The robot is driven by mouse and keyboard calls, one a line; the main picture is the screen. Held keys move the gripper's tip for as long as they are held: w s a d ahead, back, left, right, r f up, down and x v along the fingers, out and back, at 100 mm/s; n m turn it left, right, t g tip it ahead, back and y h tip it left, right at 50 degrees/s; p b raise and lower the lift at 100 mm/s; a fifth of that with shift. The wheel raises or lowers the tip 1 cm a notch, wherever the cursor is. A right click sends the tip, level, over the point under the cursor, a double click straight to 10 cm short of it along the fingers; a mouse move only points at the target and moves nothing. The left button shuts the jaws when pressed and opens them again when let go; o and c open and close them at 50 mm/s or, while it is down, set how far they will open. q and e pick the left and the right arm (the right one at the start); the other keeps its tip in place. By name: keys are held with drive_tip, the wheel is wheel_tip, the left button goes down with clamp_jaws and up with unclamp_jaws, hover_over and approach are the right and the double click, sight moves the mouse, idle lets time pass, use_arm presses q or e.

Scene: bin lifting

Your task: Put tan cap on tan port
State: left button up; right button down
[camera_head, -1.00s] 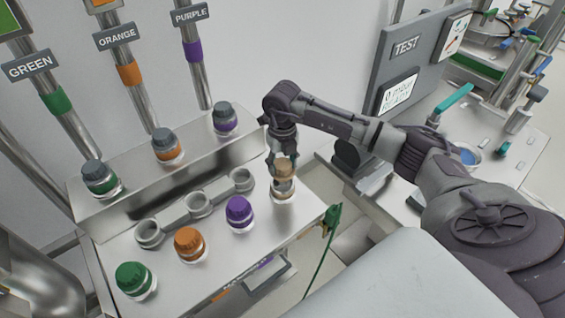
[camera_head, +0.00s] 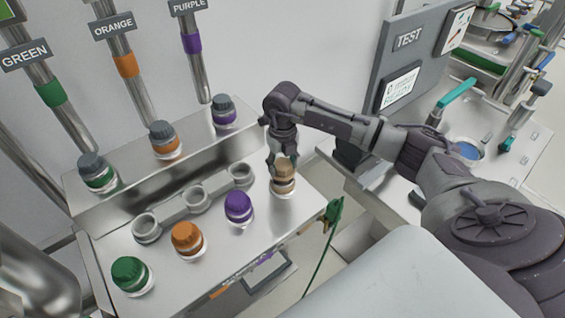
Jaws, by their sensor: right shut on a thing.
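The tan cap (camera_head: 285,169) is at the right end of the front row on the metal bench, on or just over the tan port (camera_head: 283,186). It looks upright and lined up with the port; I cannot tell whether it is fully seated. My right gripper (camera_head: 283,158) points down from above and is shut on the tan cap. The fingers hide part of the cap's top. My left gripper is not in view.
Purple (camera_head: 238,207), orange (camera_head: 187,238) and green (camera_head: 130,272) capped ports stand left of the tan one. Behind them are empty grey cups (camera_head: 198,198) and a raised ledge with grey-capped ports (camera_head: 164,137). A test panel (camera_head: 407,75) stands right.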

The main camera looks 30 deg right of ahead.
drive_tip(key=shift+f+b, duration=0.95)
drive_tip(key=shift+f, duration=0.2)
idle(1.0)
drive_tip(key=shift+c, duration=1.6)
unclamp_jaws()
drive_tip(key=shift+r, duration=0.1)
wheel_tip(320, 180, up, 12)
drive_tip(key=shift+f, duration=0.1)
